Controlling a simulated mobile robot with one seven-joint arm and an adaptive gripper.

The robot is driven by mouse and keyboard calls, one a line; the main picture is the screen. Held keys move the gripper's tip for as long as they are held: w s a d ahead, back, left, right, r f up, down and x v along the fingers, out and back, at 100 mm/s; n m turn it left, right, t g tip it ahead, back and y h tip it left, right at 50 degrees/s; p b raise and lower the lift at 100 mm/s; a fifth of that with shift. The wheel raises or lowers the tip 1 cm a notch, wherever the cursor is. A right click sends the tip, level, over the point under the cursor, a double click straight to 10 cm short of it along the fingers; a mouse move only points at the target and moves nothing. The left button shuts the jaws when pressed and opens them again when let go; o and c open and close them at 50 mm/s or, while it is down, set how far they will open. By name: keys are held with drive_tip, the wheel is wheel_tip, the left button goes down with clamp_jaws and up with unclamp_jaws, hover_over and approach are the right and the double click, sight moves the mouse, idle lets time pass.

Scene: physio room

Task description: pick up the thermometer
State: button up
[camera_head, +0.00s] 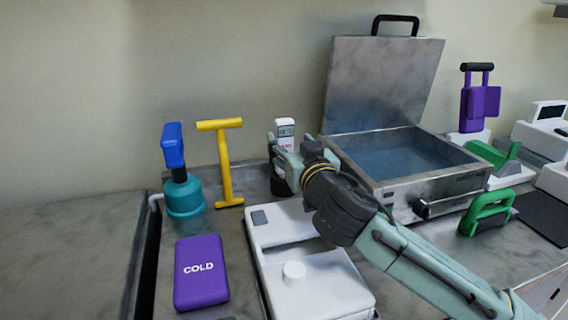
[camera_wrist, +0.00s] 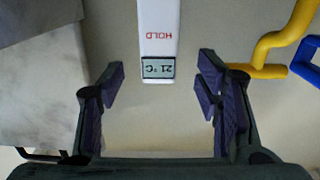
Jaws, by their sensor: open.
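The thermometer is white with a small grey display. In the head view the thermometer (camera_head: 285,128) stands upright near the wall, its lower part hidden behind my gripper. In the wrist view the thermometer (camera_wrist: 158,28) comes in from the top, with red "HOLD" lettering and a display reading 21 °C, upside down. My gripper (camera_wrist: 155,80) is open, one finger on each side of the display end. Gaps show between the fingers and the thermometer. In the head view my gripper (camera_head: 279,148) is at the thermometer, partly covering it.
A yellow T-shaped tool (camera_head: 223,165) and a teal bottle with a blue top (camera_head: 184,195) stand to the left. An open metal water bath (camera_head: 455,185) is to the right. A white device (camera_head: 330,280) and a purple cold pack (camera_head: 201,272) lie in front.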

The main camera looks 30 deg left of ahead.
sight(286, 135)
drive_tip(key=p+x, duration=0.1)
drive_tip(key=x, duration=0.4)
drive_tip(key=shift+d, duration=0.1)
drive_tip(key=shift+c, duration=0.5)
clamp_jaws()
